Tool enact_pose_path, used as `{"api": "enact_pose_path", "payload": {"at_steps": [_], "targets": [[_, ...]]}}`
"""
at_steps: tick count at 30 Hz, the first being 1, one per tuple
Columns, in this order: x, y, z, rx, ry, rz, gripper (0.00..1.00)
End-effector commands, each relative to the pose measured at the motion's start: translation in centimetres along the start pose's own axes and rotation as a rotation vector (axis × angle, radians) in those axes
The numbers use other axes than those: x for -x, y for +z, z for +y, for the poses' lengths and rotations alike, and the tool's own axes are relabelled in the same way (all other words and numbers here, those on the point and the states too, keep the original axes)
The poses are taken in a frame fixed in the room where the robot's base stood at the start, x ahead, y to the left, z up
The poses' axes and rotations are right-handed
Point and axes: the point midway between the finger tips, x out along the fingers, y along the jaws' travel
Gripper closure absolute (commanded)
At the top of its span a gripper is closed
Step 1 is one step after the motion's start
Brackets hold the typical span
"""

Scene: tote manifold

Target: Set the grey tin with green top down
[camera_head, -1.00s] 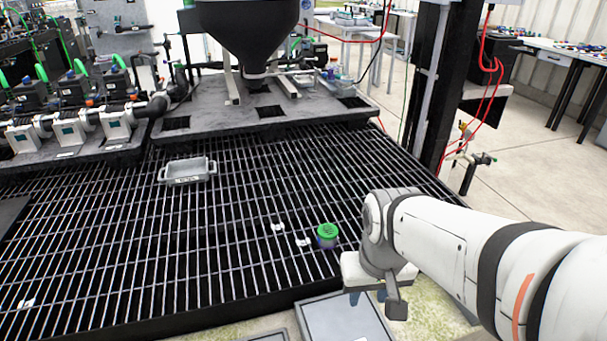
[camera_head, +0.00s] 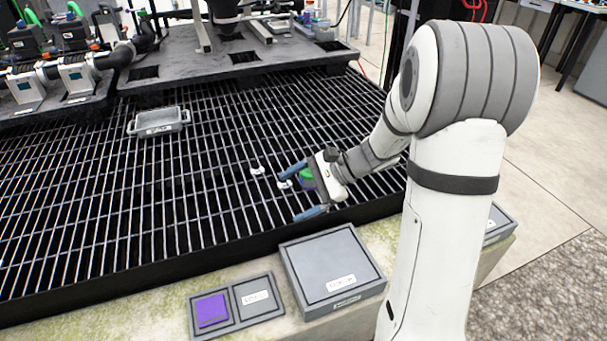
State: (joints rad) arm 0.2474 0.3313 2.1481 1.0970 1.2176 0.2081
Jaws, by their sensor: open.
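The grey tin with green top (camera_head: 306,176) stands on the black grating near its front right edge. Its green top shows, and its body is partly hidden by my gripper. My gripper (camera_head: 300,192) is open with its two blue fingers pointing left. The tin appears close to the palm, between or just below the fingers; I cannot tell whether they touch.
A grey tray (camera_head: 158,122) sits further left on the grating (camera_head: 190,200). Small white pieces (camera_head: 257,170) lie left of my gripper. In front are a grey box (camera_head: 333,268) and a panel with a purple square (camera_head: 212,310). Most of the grating is clear.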

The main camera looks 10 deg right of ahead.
Motion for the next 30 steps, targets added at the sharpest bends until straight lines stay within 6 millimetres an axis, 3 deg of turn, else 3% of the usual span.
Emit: {"api": "enact_pose_path", "payload": {"at_steps": [1,9,15,21,30], "targets": [[-0.8,-2.9,-0.9,-0.085,-0.073,-0.042,0.12],[-0.7,-15.5,-6.5,-0.460,-0.494,-0.248,0.12],[0.7,-22.5,-7.8,-0.611,-0.712,-0.338,0.12],[1.2,-25.0,-8.3,-0.657,-0.793,-0.368,0.12],[-0.7,-24.9,-10.5,-0.658,-0.796,-0.370,0.12]]}}
